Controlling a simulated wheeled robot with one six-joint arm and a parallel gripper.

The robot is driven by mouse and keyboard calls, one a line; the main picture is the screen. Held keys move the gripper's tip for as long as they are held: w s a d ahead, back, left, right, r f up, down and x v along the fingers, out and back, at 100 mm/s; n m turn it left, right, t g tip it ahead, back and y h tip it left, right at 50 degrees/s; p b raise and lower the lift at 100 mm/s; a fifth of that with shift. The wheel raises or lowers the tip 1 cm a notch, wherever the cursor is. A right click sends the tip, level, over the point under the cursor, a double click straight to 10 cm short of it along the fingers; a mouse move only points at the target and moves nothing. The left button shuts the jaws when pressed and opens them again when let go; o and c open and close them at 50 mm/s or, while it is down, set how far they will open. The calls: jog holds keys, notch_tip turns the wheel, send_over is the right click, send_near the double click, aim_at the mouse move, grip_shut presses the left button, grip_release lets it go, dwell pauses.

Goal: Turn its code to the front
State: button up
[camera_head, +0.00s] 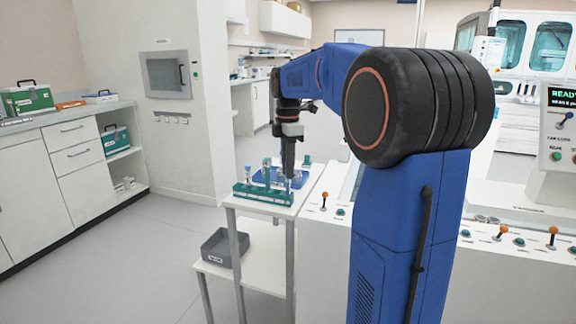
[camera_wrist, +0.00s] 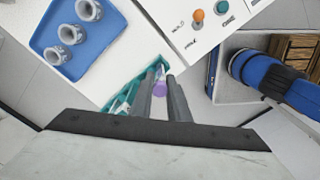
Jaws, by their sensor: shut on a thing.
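My gripper (camera_head: 289,176) points down over the white side table, at the right part of the green rack (camera_head: 262,193). In the wrist view its two fingers (camera_wrist: 160,98) are shut on a tube with a purple cap (camera_wrist: 160,88). The tube is mostly hidden between the fingers, and no code on it can be made out. The green rack also shows in the wrist view (camera_wrist: 124,96), beside and behind the fingers. I cannot tell whether the tube is still in the rack.
A blue tray (camera_wrist: 48,48) with three grey holders (camera_wrist: 70,34) lies on the table beside the rack. A grey bin (camera_head: 222,247) stands on the lower shelf. A white machine panel with an orange-topped lever (camera_wrist: 197,16) adjoins the table. Floor at left is clear.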

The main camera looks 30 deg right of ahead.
jog(key=shift+f, duration=1.05)
jog(key=n, duration=1.1)
jog(key=shift+f, duration=0.2)
dwell(0.4)
jog(key=o, duration=0.9)
